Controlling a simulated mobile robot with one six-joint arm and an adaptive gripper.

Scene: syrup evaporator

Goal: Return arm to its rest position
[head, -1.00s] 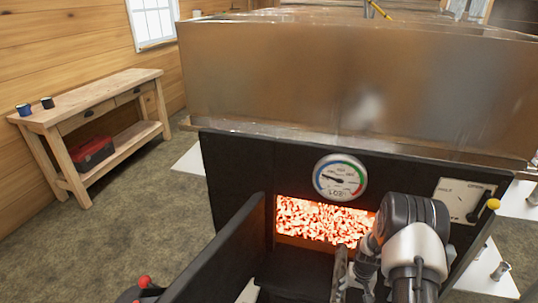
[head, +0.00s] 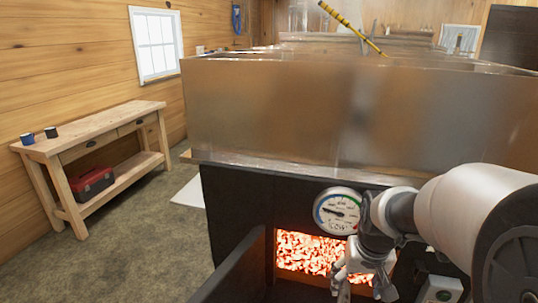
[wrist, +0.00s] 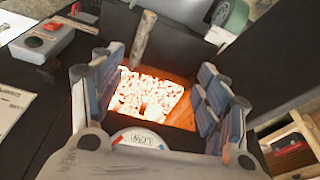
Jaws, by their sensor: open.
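My arm reaches in from the right of the head view, its white link (head: 455,215) large and close. My gripper (head: 362,288) hangs downward in front of the firebox opening, partly cut off by the lower edge. In the wrist view my gripper (wrist: 158,85) has its two padded fingers wide apart with nothing between them. Beyond them is the glowing firebox (wrist: 150,97), which also shows in the head view (head: 305,250). The round gauge (head: 337,211) is just left of my wrist. It is partly hidden in the wrist view (wrist: 140,138).
The black door panel (head: 232,270) stands open at the firebox's left. The metal pan (head: 270,105) sits above. A log-like piece (wrist: 143,40) and a box with a red switch (wrist: 45,35) show in the wrist view. A workbench (head: 95,125) stands left, with clear floor before it.

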